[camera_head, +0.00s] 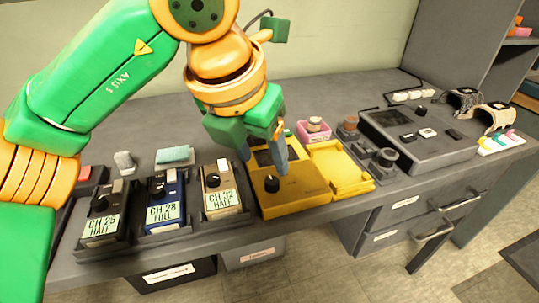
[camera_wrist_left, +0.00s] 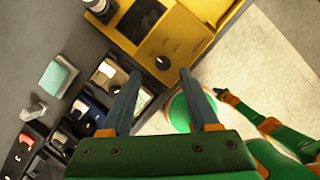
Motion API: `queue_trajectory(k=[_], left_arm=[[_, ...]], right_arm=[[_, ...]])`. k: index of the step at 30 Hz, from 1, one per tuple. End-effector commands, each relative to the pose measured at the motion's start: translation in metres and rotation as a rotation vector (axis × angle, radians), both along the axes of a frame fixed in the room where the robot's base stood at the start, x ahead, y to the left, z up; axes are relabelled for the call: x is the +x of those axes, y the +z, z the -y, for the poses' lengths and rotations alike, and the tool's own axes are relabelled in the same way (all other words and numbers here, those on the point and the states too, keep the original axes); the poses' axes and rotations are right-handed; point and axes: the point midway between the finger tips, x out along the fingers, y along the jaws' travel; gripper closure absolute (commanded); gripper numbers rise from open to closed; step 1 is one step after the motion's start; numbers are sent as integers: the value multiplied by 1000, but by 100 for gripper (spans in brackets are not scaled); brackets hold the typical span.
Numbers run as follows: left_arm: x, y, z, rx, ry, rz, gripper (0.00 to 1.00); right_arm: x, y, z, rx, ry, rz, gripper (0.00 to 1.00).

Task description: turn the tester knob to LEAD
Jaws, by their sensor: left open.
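The yellow tester (camera_head: 300,197) stands on the bench with a dark screen and a black round knob (camera_head: 272,184) near its front left. The knob also shows in the left wrist view (camera_wrist_left: 162,63) with a pale pointer mark; its label is too small to read. My left gripper (camera_head: 266,162) is open, pointing down above the tester. In the left wrist view its two fingers (camera_wrist_left: 160,76) stand apart with the knob between and just beyond their tips. I see no contact with the knob. A green and orange arm of mine (camera_wrist_left: 270,125) shows at lower right; its gripper state is unclear.
Left of the tester stand small knobbed units labelled CH 25 HALF (camera_head: 100,226), CH 28 FULL (camera_head: 164,214) and CH 32 HALF (camera_head: 222,199). A yellow tray (camera_head: 343,170) adjoins the tester's right side. A grey device (camera_head: 425,140) stands farther right. Drawers (camera_head: 405,232) are below the bench.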

Motion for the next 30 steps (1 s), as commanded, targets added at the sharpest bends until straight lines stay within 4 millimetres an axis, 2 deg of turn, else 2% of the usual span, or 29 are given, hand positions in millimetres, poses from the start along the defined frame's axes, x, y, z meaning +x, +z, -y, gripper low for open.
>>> queue_trajectory(k=[3,9,17,18,19,24,25,30], left_arm=[[7,-26,4,0,-2,-4,39],[18,-54,10,-1,-2,-4,39],[20,-58,11,-2,-2,-2,39],[20,-58,11,-2,-2,-2,42],[20,-58,11,-2,-2,-2,50],[20,-58,11,-3,-2,-2,96],[20,-58,11,-3,-2,-2,100],[20,-58,11,-3,-4,-3,100]], right_arm=[[-6,-7,2,-3,-1,-10,100],[-9,-11,5,-8,-3,-12,100],[-1,-10,6,-9,-5,2,100],[1,-10,6,-10,-5,5,100],[3,-10,6,-9,-5,7,100],[5,-10,6,-9,-5,11,100],[5,-10,6,-9,-5,11,100],[4,-10,7,-10,-5,9,100]])
